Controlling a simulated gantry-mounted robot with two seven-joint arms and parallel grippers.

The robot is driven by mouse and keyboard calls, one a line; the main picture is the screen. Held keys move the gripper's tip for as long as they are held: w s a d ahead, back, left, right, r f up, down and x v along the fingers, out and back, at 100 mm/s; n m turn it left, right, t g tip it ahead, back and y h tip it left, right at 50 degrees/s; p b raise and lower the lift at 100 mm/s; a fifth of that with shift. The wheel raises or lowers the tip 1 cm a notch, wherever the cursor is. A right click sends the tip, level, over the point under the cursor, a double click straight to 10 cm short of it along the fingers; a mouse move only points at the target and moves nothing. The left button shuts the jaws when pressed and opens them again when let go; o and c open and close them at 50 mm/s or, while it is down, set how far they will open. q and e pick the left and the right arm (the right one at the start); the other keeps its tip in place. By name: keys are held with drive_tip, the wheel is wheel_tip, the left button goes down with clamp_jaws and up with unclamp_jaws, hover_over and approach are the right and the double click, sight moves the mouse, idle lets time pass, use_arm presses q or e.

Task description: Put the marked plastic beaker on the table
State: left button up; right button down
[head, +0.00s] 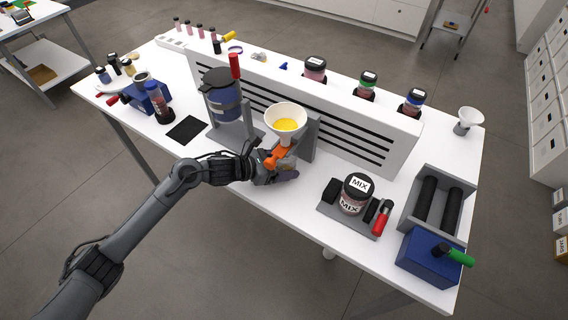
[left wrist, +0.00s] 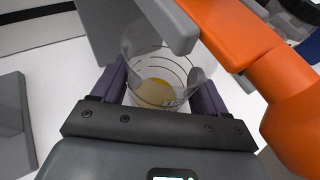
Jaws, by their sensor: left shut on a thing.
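The marked plastic beaker (left wrist: 160,75) is clear, with dark graduation lines and a little yellow stuff at its bottom, in the left wrist view. My left gripper (left wrist: 163,92) is shut on it, its purple-padded fingers on either side of the wall. In the head view my left gripper (head: 284,172) is low at the table's front middle, just below the white funnel (head: 286,117) with yellow contents. The beaker is hidden or too small to make out there. The white table (head: 215,155) lies beneath. My right gripper is not in view.
An orange part (left wrist: 245,50) under the funnel is close to the beaker's right. A jar labelled MIX (head: 355,192) is to the right, beyond some bare table. A black mat (head: 187,130) and blue pot (head: 222,98) are left.

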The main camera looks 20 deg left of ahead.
use_arm(q)
drive_tip(key=shift+w+d+f, duration=0.1)
drive_tip(key=shift+f, duration=0.05)
drive_tip(key=o, duration=0.8)
drive_tip(key=shift+c, duration=0.2)
drive_tip(key=o, duration=0.3)
drive_tip(key=shift+r, duration=0.2)
drive_tip(key=v, duration=1)
drive_tip(key=shift+p, duration=0.4)
drive_tip(key=shift+v, duration=1.1)
